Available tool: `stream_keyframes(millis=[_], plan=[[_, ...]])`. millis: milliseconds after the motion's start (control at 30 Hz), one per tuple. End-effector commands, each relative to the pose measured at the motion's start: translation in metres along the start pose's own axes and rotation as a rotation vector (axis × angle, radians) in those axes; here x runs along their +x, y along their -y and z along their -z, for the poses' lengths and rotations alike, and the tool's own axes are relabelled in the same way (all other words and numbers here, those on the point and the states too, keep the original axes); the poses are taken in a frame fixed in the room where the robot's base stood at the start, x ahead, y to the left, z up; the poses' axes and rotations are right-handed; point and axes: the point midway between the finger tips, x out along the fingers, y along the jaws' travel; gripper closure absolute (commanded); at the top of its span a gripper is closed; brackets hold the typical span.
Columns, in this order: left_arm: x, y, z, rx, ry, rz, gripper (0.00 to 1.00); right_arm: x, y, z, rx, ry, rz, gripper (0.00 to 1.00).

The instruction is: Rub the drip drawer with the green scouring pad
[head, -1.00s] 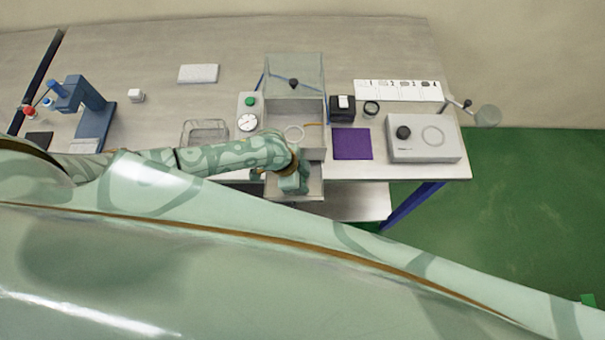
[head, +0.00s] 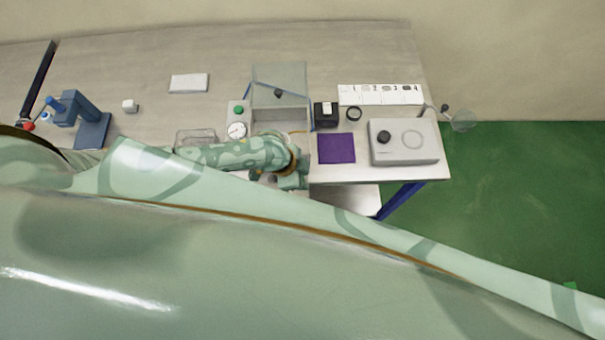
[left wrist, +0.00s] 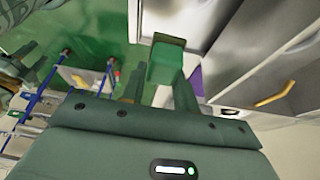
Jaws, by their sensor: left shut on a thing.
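My left gripper (head: 291,182) is at the front of the table, below the clear-lidded box. In the left wrist view my left gripper (left wrist: 160,88) is shut on the green scouring pad (left wrist: 166,62), a green block between its fingertips. In the head view my arm and body hide the pad. A pale grey panel (left wrist: 185,18) lies just beyond the pad in the left wrist view; it may be the drip drawer, but contact cannot be told. In the head view the drawer is hidden behind my arm and body. My right gripper is not in view.
The box with a clear lid (head: 279,84) stands behind my left arm. A purple mat (head: 337,148), a grey device with a black knob (head: 405,150) and a small black box (head: 326,114) stand to the right. A wire basket (head: 196,136) is left.

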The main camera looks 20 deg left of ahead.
Motion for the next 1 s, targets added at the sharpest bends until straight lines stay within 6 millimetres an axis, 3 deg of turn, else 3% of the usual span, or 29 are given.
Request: stream_keyframes(millis=[333, 1000], plan=[[-0.026, -0.004, 0.008, -0.007, 0.001, 0.003, 0.91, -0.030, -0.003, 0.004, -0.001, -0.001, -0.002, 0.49], [-0.024, 0.001, 0.008, -0.029, -0.001, 0.014, 0.91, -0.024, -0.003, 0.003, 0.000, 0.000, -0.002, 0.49]])
